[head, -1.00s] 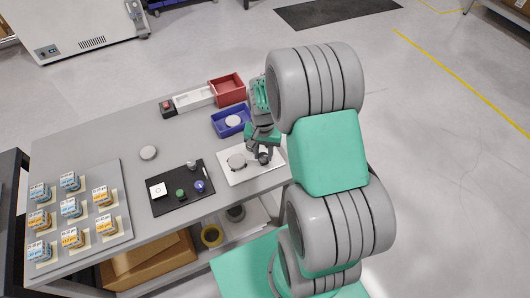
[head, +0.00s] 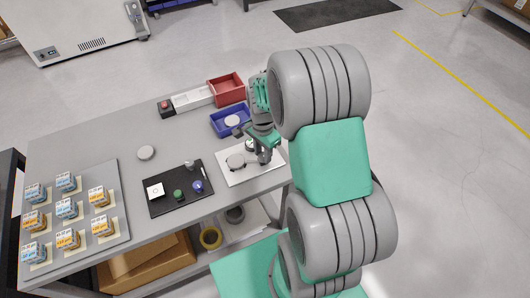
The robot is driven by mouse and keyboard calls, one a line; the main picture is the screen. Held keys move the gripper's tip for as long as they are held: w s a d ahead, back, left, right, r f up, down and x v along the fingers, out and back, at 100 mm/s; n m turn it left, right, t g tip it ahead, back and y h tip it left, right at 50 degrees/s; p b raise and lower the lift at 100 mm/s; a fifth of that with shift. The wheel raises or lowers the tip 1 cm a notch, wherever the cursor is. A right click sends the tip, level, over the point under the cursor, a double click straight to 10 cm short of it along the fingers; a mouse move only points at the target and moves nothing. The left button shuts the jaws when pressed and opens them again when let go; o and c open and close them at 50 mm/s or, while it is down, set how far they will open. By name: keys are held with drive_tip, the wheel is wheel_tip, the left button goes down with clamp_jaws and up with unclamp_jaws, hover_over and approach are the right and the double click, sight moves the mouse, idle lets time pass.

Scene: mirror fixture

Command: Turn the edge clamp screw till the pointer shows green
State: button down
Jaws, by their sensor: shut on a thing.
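The white fixture plate (head: 236,179) lies at the right end of the grey table. A round grey mirror disc (head: 235,161) sits on it. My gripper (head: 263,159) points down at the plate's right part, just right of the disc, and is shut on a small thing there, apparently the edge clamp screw. The screw itself is hidden by the fingers. The pointer and any green mark on its scale are too small or covered to make out.
A black tray (head: 168,208) with small parts stands left of the plate. Behind are a blue bin (head: 219,127), a red bin (head: 226,98) and a white tray (head: 194,96). A round disc (head: 146,152) and a board of labelled boxes (head: 118,243) lie farther left.

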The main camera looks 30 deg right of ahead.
idle(0.5)
drive_tip(key=c, duration=1.1)
unclamp_jaws()
drive_tip(key=shift+o, duration=0.2)
drive_tip(key=shift+r, duration=0.25)
wheel_tip(320, 180, up, 7)
drive_tip(key=shift+r+b, duration=0.2)
drive_tip(key=shift+b, duration=0.35)
